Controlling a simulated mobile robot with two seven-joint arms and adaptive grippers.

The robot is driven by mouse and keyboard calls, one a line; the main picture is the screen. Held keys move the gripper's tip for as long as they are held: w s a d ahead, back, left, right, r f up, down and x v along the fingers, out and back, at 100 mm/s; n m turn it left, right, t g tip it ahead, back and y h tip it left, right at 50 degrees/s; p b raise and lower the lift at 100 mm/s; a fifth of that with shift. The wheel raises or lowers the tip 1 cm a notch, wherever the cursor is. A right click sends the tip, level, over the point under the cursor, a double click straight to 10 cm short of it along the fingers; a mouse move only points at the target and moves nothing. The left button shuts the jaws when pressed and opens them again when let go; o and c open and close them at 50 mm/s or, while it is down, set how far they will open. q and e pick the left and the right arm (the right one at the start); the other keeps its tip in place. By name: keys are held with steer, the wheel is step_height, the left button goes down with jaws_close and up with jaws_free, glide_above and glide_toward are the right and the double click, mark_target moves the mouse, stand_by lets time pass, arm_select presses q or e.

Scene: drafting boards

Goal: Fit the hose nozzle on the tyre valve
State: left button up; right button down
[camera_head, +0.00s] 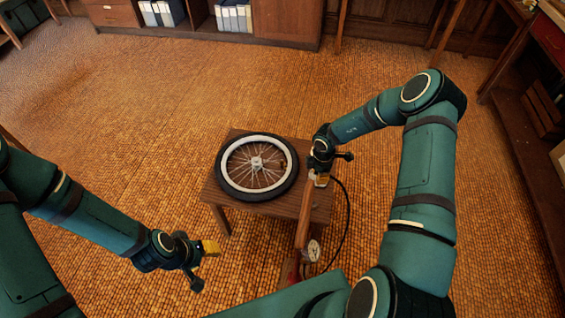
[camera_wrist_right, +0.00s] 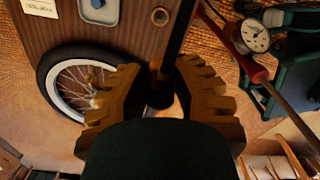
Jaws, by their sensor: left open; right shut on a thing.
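A spoked wheel with a black tyre (camera_head: 226,180) and pale rim lies flat on a small wooden table (camera_head: 318,213); part of the tyre also shows in the right wrist view (camera_wrist_right: 48,78). My right gripper (camera_head: 321,181) is at the table's right side, just right of the tyre. In the right wrist view its yellow fingers are shut on the dark hose nozzle (camera_wrist_right: 160,92), apart from the tyre. The black hose (camera_head: 347,215) curves down from there. I cannot make out the tyre valve. My left gripper (camera_head: 204,262) is open and empty, in front and left of the table.
A pump with a round white gauge (camera_head: 313,250) and red parts stands at the table's front right; the gauge also shows in the right wrist view (camera_wrist_right: 255,37). A cabinet with binders (camera_head: 233,17) stands at the back. The floor left of the table is clear.

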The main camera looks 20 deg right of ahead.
steer(key=shift+r, duration=0.5)
steer(key=shift+f, duration=0.1)
steer(key=w+a+b, duration=0.3)
steer(key=w, duration=0.7)
steer(key=w+a+b, duration=0.3)
steer(key=w+b, duration=0.1)
steer(key=w, duration=0.6)
steer(key=shift+w+a, duration=0.2)
steer(key=shift+a, duration=0.05)
stand_by(0.7)
